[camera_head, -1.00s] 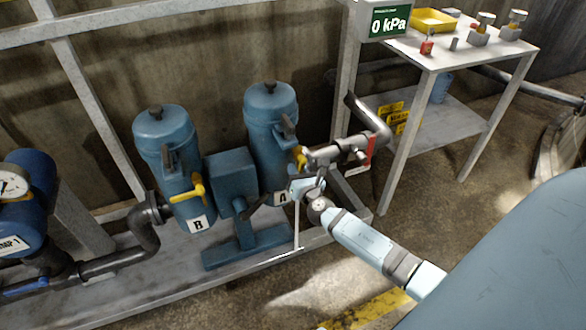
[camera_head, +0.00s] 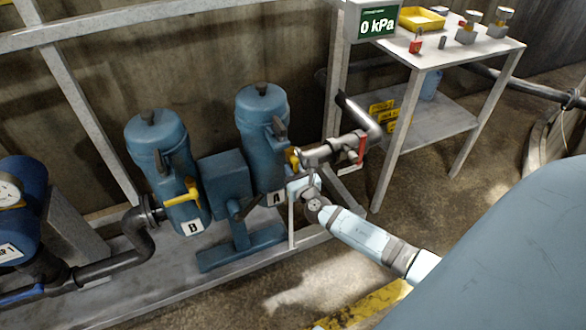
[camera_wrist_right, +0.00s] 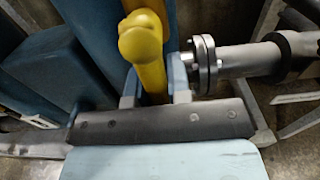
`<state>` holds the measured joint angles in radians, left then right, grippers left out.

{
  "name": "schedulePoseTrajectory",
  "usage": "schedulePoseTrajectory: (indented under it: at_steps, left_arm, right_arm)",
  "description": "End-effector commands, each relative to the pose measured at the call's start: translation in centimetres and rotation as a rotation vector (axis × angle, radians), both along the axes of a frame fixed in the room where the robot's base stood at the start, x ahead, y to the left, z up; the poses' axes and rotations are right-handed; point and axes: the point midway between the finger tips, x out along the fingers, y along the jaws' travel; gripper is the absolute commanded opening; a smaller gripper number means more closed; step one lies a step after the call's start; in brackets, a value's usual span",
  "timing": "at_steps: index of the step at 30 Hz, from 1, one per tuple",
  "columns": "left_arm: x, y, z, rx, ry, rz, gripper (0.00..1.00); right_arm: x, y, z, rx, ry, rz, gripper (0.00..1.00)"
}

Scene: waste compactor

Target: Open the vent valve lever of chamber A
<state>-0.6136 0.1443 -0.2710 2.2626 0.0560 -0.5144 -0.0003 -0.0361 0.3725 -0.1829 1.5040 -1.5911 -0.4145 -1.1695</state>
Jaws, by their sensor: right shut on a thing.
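In the right wrist view the yellow lever (camera_wrist_right: 143,42) has a rounded end and stands between the two fingers. My right gripper (camera_wrist_right: 153,88) is shut on it. The gripper also shows in the head view (camera_head: 303,184), just right of the "A" label. My left gripper is not in view.
Chamber B (camera_head: 160,150) stands to the left with its own yellow lever (camera_head: 184,192). A blue box (camera_head: 222,180) sits between the chambers. A metal pipe with a red handle (camera_head: 361,149) is close to the right gripper. A display (camera_head: 377,22) reads 0 kPa beside a table (camera_head: 455,52).

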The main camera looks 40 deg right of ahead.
Motion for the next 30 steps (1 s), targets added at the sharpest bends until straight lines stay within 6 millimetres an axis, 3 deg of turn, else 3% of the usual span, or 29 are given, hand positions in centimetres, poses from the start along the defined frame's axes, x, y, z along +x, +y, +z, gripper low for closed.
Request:
schedulePoseTrajectory:
  at_steps: [1,4,16,30]
  left_arm:
    - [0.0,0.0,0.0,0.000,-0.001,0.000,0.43]
    - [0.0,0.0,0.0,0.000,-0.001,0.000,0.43]
    - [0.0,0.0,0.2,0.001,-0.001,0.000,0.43]
    - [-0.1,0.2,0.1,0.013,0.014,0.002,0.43]
  right_arm:
    - [0.1,-0.2,0.2,-0.005,-0.003,-0.002,0.22]
    - [0.1,-0.1,0.2,-0.004,-0.003,-0.002,0.44]
    - [-0.9,0.2,0.0,-0.002,0.000,0.000,0.44]
    - [-10.4,2.4,0.1,-0.002,0.001,0.001,0.44]
